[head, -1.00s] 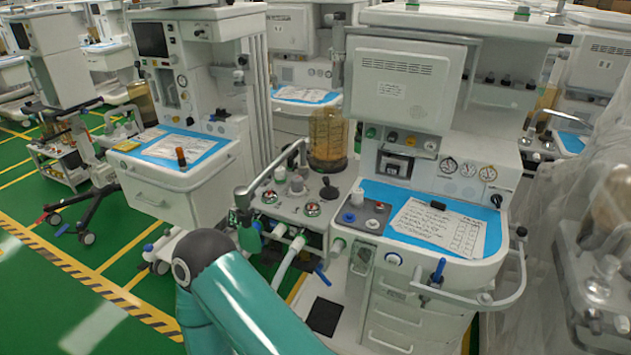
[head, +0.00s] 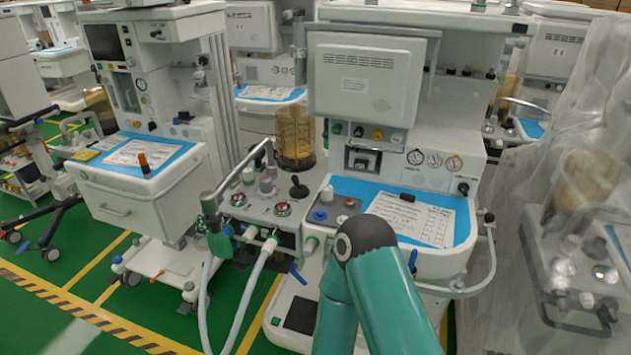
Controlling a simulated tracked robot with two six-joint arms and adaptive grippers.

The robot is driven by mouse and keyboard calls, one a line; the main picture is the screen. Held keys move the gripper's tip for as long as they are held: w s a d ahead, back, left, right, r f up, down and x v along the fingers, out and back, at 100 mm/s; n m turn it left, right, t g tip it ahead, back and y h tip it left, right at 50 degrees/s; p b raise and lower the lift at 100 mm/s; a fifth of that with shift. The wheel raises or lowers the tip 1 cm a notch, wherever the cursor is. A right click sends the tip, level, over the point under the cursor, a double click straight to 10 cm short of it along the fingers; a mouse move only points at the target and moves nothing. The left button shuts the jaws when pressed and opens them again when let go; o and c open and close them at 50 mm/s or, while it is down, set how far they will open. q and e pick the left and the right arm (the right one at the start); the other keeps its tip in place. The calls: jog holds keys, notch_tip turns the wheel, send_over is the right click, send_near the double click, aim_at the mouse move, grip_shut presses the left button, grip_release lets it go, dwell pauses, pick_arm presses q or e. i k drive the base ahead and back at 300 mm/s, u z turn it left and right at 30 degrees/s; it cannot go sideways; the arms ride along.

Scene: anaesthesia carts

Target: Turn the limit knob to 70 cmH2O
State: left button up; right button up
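The nearest anaesthesia cart (head: 455,140) stands in the middle. Its breathing block (head: 255,212) carries a grey-white knob (head: 266,186), a black knob (head: 299,188) and two small round dials with red and green marks, one at the left (head: 238,200) and one at the right (head: 283,209). I cannot tell which of these is the limit knob, and no scale or 70 cmH2O mark is readable. Neither gripper shows. One of my teal arms rises from the bottom, its bent joint in front of the cart's worktop edge, right of the block.
A clear cylinder (head: 295,138) stands behind the block, and a grey bent tube (head: 236,175) crosses its left side. Pale hoses (head: 245,300) hang in front. The blue worktop (head: 350,188) holds a paper sheet (head: 412,218). Another cart (head: 150,200) stands left; plastic sheeting (head: 510,200) hangs right.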

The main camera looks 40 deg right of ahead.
aim_at(266, 183)
jog(key=z, duration=0.25)
jog(key=i, duration=1)
jog(key=u, duration=0.1)
